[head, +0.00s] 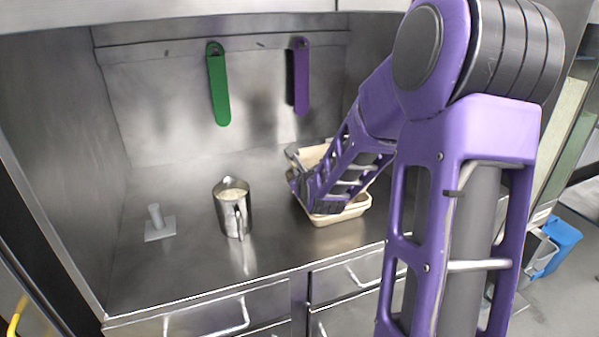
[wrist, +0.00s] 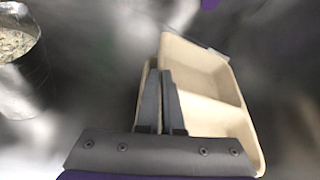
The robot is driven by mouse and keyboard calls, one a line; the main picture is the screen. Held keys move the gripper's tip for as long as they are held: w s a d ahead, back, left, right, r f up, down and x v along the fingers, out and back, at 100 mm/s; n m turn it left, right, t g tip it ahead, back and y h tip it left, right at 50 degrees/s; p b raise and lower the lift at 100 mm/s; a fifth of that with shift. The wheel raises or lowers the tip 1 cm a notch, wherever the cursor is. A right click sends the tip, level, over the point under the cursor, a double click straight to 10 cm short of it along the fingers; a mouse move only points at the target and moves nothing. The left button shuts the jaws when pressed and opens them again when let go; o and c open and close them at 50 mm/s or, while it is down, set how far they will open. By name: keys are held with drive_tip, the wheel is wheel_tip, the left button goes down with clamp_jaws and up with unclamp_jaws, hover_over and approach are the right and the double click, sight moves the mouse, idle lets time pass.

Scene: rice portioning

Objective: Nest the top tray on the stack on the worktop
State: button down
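A beige compartment tray, the top tray (wrist: 202,62), shows in the wrist view with two compartments visible. A second beige edge (wrist: 143,82) shows at its left, offset from it, and looks like a tray below. In the head view the beige trays (head: 345,212) stand at the right of the worktop, partly hidden by my arm. My gripper (wrist: 164,72) is at the left wall of the top tray, its fingers close together with the wall seemingly between them. In the head view my gripper (head: 318,205) is over the trays. I cannot tell whether the top tray is seated or raised.
A steel jug (head: 233,215) of rice stands left of the trays; it also shows in the wrist view (wrist: 18,70). A small metal stand (head: 158,226) is farther left. A green (head: 218,85) and a purple (head: 301,78) strip hang on the back wall. The front left worktop (head: 185,270) is clear.

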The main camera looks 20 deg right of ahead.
drive_tip(key=shift+f+b, duration=1.65)
drive_tip(key=shift+f, duration=0.6)
drive_tip(key=c, duration=1)
unclamp_jaws()
drive_tip(key=shift+r, duration=0.1)
